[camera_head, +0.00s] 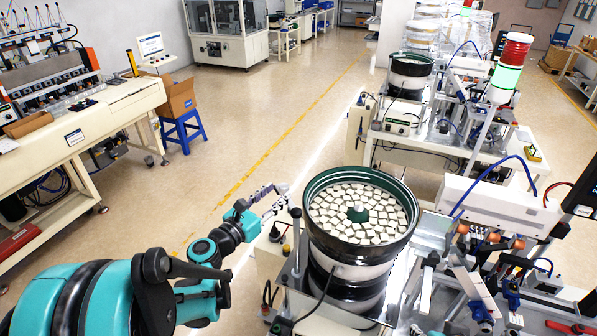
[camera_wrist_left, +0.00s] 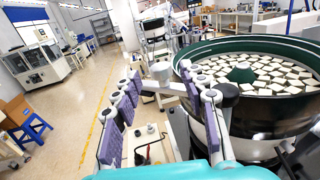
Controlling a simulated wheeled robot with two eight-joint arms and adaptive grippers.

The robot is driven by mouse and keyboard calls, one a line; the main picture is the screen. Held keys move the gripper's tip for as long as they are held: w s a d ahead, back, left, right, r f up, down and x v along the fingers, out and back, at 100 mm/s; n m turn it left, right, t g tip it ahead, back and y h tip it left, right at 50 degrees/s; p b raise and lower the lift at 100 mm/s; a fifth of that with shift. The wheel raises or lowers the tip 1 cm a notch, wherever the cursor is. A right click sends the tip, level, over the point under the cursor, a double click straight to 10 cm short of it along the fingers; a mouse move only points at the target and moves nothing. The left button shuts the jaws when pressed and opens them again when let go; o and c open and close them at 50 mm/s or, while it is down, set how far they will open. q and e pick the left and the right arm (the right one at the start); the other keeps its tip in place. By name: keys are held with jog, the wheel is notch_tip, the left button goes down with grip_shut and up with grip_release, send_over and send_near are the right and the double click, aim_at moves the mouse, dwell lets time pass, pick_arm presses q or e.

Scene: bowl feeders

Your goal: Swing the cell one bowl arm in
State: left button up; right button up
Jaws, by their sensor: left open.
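The cell one bowl feeder (camera_head: 318,222) is the nearest one, a dark-rimmed round bowl with a green inside full of white square parts. It also shows at the right of the left wrist view (camera_wrist_left: 262,112). A grey-capped upright post (camera_head: 295,240) stands at the bowl's left side; I cannot tell whether it belongs to the bowl arm. My left gripper (camera_head: 279,197) is open just left of the bowl, near the post. In the left wrist view its purple-padded fingers (camera_wrist_left: 163,76) are spread, with a small pale knob (camera_wrist_left: 160,70) showing between their tips. My right gripper is not in view.
A second bowl feeder (camera_head: 408,72) stands behind. A lit green and red signal tower (camera_head: 508,70) and machinery are at the right. A blue stool (camera_head: 182,130) and a cardboard box (camera_head: 178,98) stand left. The floor aisle with a yellow line (camera_head: 285,135) is clear.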

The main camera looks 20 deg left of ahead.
aim_at(287, 184)
pick_arm(q)
jog(key=shift+w+d, duration=0.2)
jog(key=shift+w, duration=0.15)
jog(key=p+x, duration=0.1)
jog(key=x, duration=0.6)
jog(key=shift+w, duration=0.2)
grip_shut()
